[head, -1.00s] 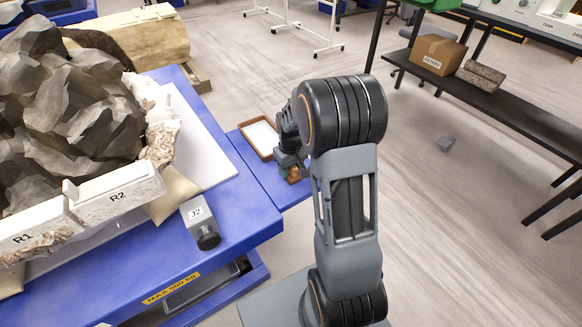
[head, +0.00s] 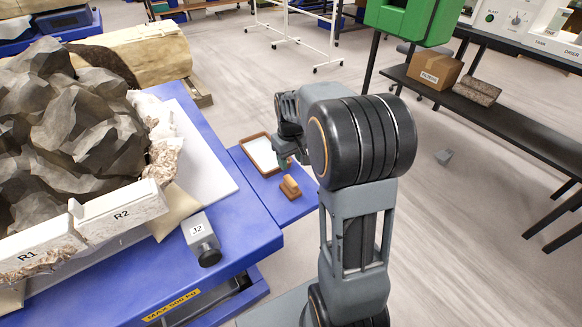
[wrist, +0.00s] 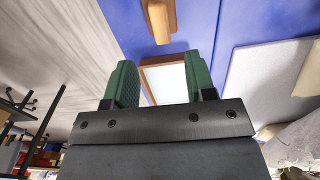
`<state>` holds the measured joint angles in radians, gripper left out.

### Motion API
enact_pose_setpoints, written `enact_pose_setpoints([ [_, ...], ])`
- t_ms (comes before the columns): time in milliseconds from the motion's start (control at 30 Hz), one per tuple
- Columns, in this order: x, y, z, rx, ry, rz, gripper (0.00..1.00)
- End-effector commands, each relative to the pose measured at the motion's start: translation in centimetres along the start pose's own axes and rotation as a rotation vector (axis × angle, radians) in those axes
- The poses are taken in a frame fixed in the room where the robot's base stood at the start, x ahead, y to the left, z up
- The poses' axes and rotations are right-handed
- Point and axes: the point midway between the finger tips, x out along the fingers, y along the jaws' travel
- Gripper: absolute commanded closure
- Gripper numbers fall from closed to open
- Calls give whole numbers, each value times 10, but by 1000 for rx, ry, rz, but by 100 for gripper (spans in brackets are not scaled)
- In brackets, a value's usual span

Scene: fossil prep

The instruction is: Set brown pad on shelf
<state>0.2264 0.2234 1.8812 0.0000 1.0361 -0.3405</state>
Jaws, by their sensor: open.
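The brown pad (head: 290,188), a small block with a rounded handle-like top, rests on the blue side shelf (head: 262,192) in the head view. In the wrist view the pad (wrist: 159,18) lies on the blue surface, beyond my fingertips. My gripper (head: 284,161) is just behind the pad, beside the framed tray, and apart from the pad. In the wrist view the green fingers of my gripper (wrist: 161,72) stand wide apart with nothing held between them. In the head view my arm hides part of the gripper and the shelf's right side.
A brown-framed tray with a white inside (head: 261,154) sits on the shelf behind the pad. A black bench (head: 500,120) with a carton stands right.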

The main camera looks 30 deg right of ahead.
Motion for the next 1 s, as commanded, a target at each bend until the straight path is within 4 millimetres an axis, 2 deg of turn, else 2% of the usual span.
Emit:
enact_pose_setpoints([
  [167, -20, -15, 12, 7, 26, 8, 50],
  [300, -40, -47, 47, 35, 89, 20, 50],
  [400, -46, -70, 76, 58, 138, 23, 50],
  [633, -44, -102, 128, 104, 225, 15, 50],
  [800, -40, -110, 144, 120, 253, 9, 50],
  [1000, -39, -110, 146, 124, 256, 8, 50],
])
